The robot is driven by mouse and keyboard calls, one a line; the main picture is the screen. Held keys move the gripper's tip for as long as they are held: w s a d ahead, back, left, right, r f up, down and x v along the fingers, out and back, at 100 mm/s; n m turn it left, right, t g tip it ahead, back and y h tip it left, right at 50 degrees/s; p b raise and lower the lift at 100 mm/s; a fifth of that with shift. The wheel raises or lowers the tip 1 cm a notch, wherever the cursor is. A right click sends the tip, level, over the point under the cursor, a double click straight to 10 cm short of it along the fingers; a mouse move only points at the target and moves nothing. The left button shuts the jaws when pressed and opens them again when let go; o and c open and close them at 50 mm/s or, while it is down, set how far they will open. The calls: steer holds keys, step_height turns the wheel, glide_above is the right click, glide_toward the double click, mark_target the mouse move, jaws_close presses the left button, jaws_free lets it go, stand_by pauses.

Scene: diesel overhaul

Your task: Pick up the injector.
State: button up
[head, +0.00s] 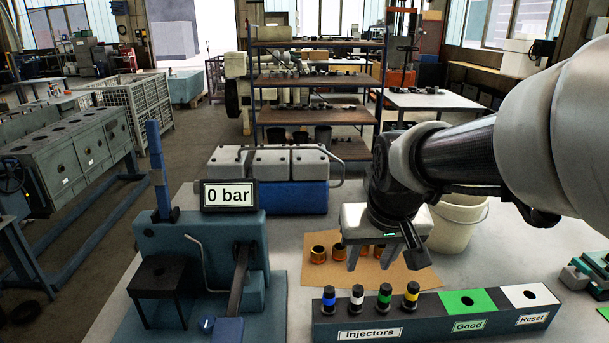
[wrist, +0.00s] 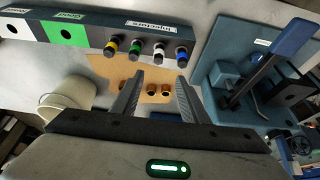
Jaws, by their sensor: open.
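Several dark injectors with coloured bands stand upright in the rack (head: 340,334) labelled "Injectors". In the head view the blue-banded injector (head: 328,300) is at the left, then the white-banded (head: 357,298), green-banded (head: 385,296) and yellow-banded (head: 411,295) ones. The wrist view shows the rack (wrist: 84,24) upside down, with the blue-banded injector (wrist: 182,53) at the right. My gripper (head: 383,262) is open and empty, above the bench and behind the injector row in the head view. In the wrist view its fingers (wrist: 160,80) point toward the injectors, apart from them.
The rack also has a green "Good" section (head: 468,301) and a white "Reset" section (head: 527,295). A blue test stand (head: 200,245) with a "0 bar" display (head: 229,195) stands left. Brass cups (head: 318,254) lie on a brown sheet (head: 328,277). A bucket (head: 455,226) stands behind.

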mark_target(359, 290)
steer(key=x, duration=1.1)
steer(key=shift+f+b, duration=0.3)
steer(key=shift+d+x, duration=0.2)
steer(key=shift+x, duration=2.7)
steer(key=shift+r, duration=0.1)
jaws_close()
